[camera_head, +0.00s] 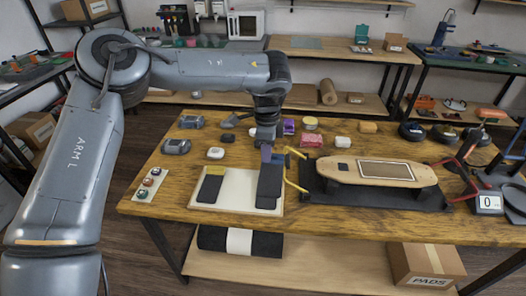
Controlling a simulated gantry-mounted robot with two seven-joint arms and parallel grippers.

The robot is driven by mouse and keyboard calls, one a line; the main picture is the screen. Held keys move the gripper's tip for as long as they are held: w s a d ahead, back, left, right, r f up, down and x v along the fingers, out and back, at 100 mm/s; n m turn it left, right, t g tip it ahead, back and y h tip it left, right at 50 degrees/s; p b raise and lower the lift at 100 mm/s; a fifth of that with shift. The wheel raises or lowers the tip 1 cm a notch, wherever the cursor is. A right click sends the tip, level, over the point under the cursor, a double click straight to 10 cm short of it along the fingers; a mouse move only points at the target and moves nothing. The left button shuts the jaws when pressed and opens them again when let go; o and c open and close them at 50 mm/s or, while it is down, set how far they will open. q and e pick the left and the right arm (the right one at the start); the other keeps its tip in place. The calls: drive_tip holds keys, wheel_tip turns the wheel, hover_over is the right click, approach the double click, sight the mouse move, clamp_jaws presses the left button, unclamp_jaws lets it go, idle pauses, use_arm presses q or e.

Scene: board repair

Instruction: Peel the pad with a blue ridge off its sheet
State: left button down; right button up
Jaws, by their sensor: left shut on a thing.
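The cream sheet (237,202) lies on the wooden table, left of the skateboard-like deck (385,172). A dark pad (269,190) stands out over the sheet's right part. Its upper end is under my left gripper (267,154), which comes down from above and is shut on the blue-violet ridge at that end. The fingertips hide part of the ridge. I cannot tell how much of this pad touches the sheet. A second dark pad (209,188) lies on the sheet's left part. My right gripper is not in view.
The deck rests on a black mat (330,193) with yellow-handled parts (296,185) at its left end, close to my left gripper. Small blocks and dark wheels (412,131) lie along the back. A small display (489,203) stands at the right edge.

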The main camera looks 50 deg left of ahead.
use_arm(q)
drive_tip(key=shift+r+p, duration=1.1)
drive_tip(key=shift+r, duration=0.45)
